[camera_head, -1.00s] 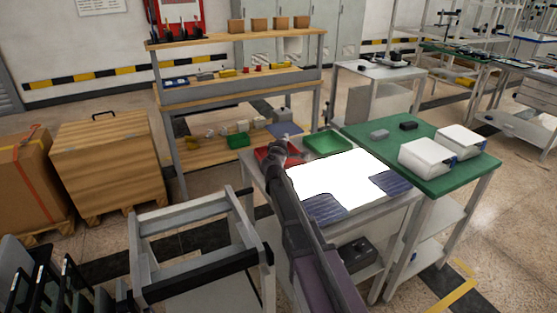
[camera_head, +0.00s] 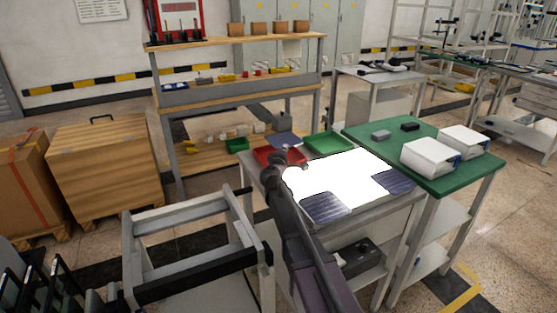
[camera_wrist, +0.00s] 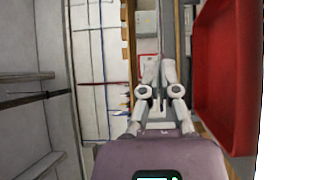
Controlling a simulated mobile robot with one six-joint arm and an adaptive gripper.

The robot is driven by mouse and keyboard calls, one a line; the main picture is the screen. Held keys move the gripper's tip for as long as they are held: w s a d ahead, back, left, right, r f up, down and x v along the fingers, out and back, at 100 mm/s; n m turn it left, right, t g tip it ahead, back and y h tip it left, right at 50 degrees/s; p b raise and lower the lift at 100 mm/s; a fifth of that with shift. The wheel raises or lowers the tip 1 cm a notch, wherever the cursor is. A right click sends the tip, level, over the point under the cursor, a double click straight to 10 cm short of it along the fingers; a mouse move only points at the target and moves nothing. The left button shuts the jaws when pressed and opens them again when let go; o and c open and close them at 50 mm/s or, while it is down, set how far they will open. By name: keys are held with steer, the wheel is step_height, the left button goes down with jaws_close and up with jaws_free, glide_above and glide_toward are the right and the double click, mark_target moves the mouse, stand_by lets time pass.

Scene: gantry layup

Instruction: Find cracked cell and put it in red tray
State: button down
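The red tray (camera_head: 268,158) sits at the back left corner of the light table, partly hidden by my arm; its red wall (camera_wrist: 225,80) fills the right of the wrist view. My gripper (camera_wrist: 160,88) is beside the tray, with its fingers close together. A blue cell (camera_head: 284,139) shows flat just beyond the tray and appears held in my gripper, roughly edge-on in the wrist view. Two other blue cells lie on the lit panel, a front one (camera_head: 325,206) and a right one (camera_head: 394,181). Cracks are too small to make out.
A green tray (camera_head: 329,145) stands right of the red one on the bright light table (camera_head: 340,173). A green-topped bench (camera_head: 455,182) with white boxes adjoins at right. A wooden shelf unit (camera_head: 235,93) stands behind, and a grey frame cart (camera_head: 190,280) at front left.

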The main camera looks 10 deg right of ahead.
steer(key=c, duration=0.7)
jaws_free()
steer(key=shift+s, duration=0.1)
steer(key=v, duration=1.2)
steer(key=shift+r, duration=0.15)
